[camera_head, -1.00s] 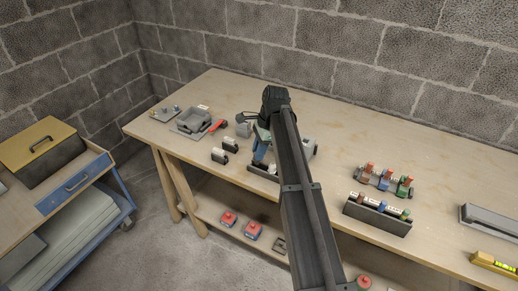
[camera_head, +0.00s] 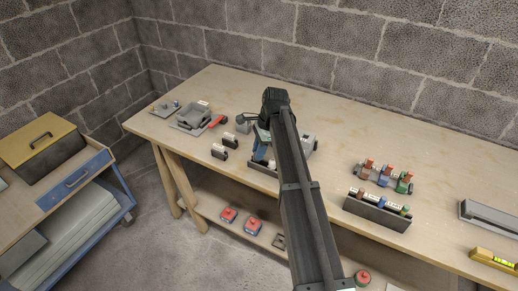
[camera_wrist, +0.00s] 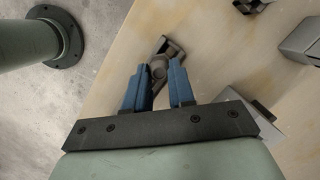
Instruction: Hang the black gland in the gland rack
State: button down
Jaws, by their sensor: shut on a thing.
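My gripper (camera_head: 262,146) is low over the left half of the workbench, partly hidden by my arm. In the wrist view its blue fingers (camera_wrist: 160,82) are closed on a small dark piece with a rounded hub and a bracket-like end, which looks like the black gland (camera_wrist: 166,46). A dark low rack (camera_head: 258,167) stands just in front of the gripper in the head view; my arm covers part of it. I cannot tell whether it is the gland rack, or whether the held piece touches it.
Small black pieces with white tops (camera_head: 219,153) stand left of the gripper. A grey tray (camera_head: 190,118) and a red-handled tool (camera_head: 217,121) lie farther left. A dark box with coloured pieces (camera_head: 372,215) stands right of my arm. The bench's back middle is clear.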

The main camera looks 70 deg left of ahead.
jog(key=shift+f, duration=0.4)
jog(key=c, duration=0.9)
grip_release()
jog(key=shift+o, duration=0.6)
jog(key=shift+o, duration=0.7)
jog(key=shift+r, duration=0.2)
jog(key=shift+s+v, duration=0.25)
jog(key=shift+v, duration=0.85)
jog(key=shift+s+v, duration=0.25)
jog(key=shift+v, duration=0.8)
jog(key=shift+s+v, duration=0.3)
jog(key=shift+v, duration=0.8)
jog(key=shift+w+r, duration=0.1)
jog(key=shift+r, duration=0.1)
